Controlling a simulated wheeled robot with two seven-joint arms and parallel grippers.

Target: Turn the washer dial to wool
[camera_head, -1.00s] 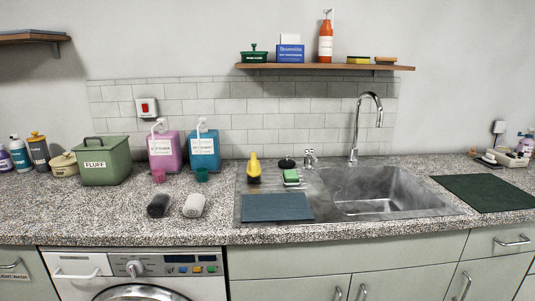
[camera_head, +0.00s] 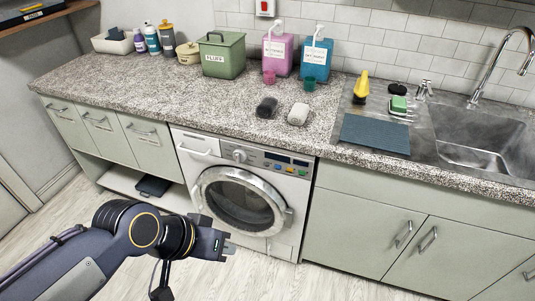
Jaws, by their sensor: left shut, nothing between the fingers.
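The washer (camera_head: 289,187) is a white front-loader under the counter, with a round glass door (camera_head: 240,203) that looks shut. Its dial (camera_head: 240,155) is a pale round knob on the control panel, left of the small displays and coloured buttons. The dial's markings are too small to read. My left gripper (camera_head: 232,246) is shut and empty, low in front of the washer, below the door and well apart from the dial. My right gripper is not in view.
The sink (camera_head: 470,130) is at right. Floor in front is free.

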